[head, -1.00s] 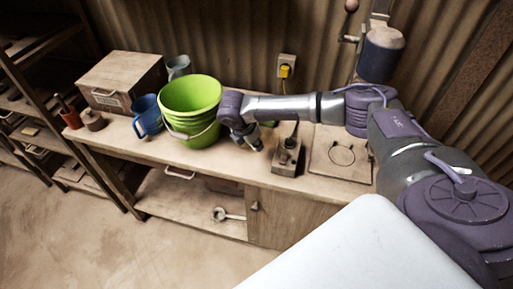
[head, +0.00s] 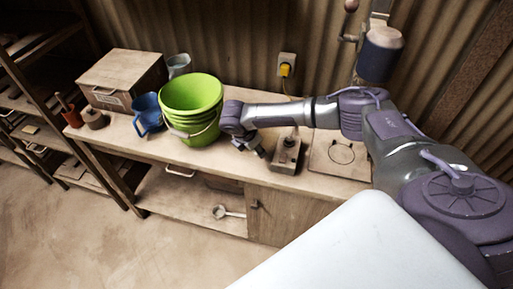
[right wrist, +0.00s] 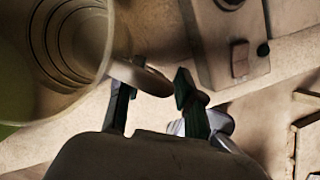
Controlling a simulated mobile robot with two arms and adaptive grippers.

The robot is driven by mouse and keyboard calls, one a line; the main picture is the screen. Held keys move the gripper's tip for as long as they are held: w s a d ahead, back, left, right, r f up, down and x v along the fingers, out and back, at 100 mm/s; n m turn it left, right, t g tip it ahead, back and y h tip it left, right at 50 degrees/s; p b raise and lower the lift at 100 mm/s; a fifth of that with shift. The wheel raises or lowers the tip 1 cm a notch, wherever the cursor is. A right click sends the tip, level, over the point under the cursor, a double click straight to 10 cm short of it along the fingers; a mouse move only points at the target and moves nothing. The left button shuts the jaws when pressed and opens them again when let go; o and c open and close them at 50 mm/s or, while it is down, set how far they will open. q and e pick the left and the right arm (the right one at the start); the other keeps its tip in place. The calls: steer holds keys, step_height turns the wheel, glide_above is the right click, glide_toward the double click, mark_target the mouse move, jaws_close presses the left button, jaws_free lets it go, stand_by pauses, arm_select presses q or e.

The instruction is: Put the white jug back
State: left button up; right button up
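A pale grey-white jug (head: 179,65) stands on the bench behind the green bucket (head: 190,97), which partly hides it; I take it for the white jug. A blue jug (head: 148,113) stands left of the bucket. My right gripper (head: 257,151) hangs low over the bench, just right of the bucket. In the right wrist view its fingers (right wrist: 152,100) are apart. A pale rounded tab (right wrist: 143,77) shows at the fingers, joined to a ringed vessel (right wrist: 68,45) at upper left; I cannot tell whether they touch it. My left gripper is not in view.
A small device (head: 286,154) and a flat square plate (head: 340,158) lie right of the gripper. A box (head: 122,80) stands at the back left of the bench (head: 222,165). A pale cup-like item with a handle (head: 222,212) lies on the lower shelf.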

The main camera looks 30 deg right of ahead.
steer(key=b+v, duration=0.1)
steer(key=v, duration=1.1)
steer(key=shift+r+b, duration=0.2)
steer(key=shift+b, duration=0.1)
